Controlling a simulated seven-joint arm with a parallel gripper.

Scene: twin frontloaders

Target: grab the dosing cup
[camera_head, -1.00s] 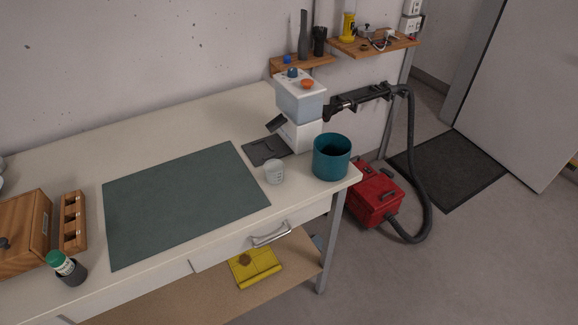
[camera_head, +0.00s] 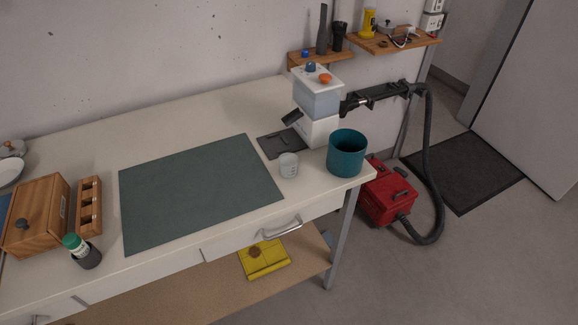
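A small pale, translucent cup (camera_head: 289,165), which looks like the dosing cup, stands upright on the white worktop. It is just right of the dark green mat (camera_head: 200,192) and left of a larger teal container (camera_head: 346,154), apart from both. A white grinder-like machine (camera_head: 318,105) with a grey-blue hopper stands behind it, with a dark flat tray (camera_head: 281,143) at its base. My gripper does not show in the camera_head view.
A wooden box (camera_head: 36,215), a slotted wooden holder (camera_head: 88,206) and a green-capped bottle (camera_head: 80,249) stand at the left. A drawer handle (camera_head: 281,228) juts from the front. A red vacuum (camera_head: 388,192) stands on the floor at right. The mat is bare.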

